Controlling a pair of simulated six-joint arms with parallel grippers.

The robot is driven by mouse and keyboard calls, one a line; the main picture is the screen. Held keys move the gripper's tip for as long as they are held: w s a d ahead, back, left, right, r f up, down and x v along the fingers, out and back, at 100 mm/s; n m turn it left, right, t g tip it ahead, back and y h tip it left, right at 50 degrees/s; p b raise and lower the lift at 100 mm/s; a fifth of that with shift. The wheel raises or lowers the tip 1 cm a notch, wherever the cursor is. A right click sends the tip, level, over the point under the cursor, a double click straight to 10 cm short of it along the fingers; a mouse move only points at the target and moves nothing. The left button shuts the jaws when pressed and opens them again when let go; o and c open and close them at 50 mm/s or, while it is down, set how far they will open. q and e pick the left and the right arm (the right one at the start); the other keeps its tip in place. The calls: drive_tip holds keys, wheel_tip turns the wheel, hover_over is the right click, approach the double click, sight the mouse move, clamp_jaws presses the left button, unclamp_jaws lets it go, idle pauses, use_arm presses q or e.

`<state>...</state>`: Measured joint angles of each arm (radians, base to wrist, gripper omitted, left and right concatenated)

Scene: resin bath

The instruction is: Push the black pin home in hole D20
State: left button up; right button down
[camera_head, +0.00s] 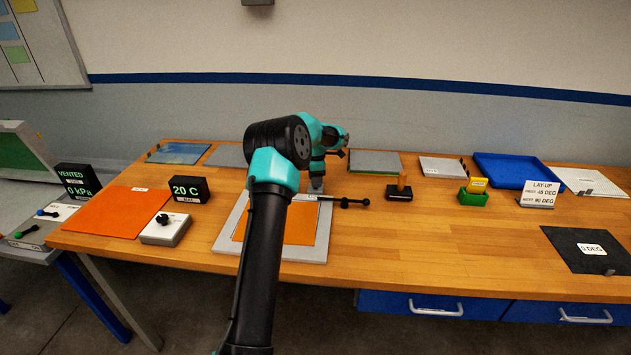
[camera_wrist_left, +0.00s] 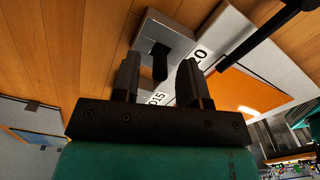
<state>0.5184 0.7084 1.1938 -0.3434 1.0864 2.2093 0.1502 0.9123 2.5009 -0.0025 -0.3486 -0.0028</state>
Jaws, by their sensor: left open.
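My left gripper (camera_head: 318,186) is low over the far edge of the grey plate with the orange sheet in the head view; its fingers are hard to make out there. In the left wrist view my left gripper (camera_wrist_left: 160,60) is open, with its two dark fingers apart. A black pin-like piece (camera_wrist_left: 160,66) shows between the fingers, standing at a grey block (camera_wrist_left: 172,36). I cannot tell whether a finger touches it. A white strip by the block carries printed marks, one seeming to read D15; D20 is not clearly legible. My right gripper is not in view.
The grey plate (camera_head: 317,256) bears an orange sheet (camera_head: 300,224). A black rod with knobs (camera_head: 346,202) reaches right from the gripper area. A grey box with a black knob (camera_head: 165,230) and a 20 C display (camera_head: 189,190) stand left.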

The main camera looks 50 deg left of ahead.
use_arm(q)
wheel_tip(320, 180, up, 12)
drive_tip(key=shift+f, duration=0.2)
idle(0.8)
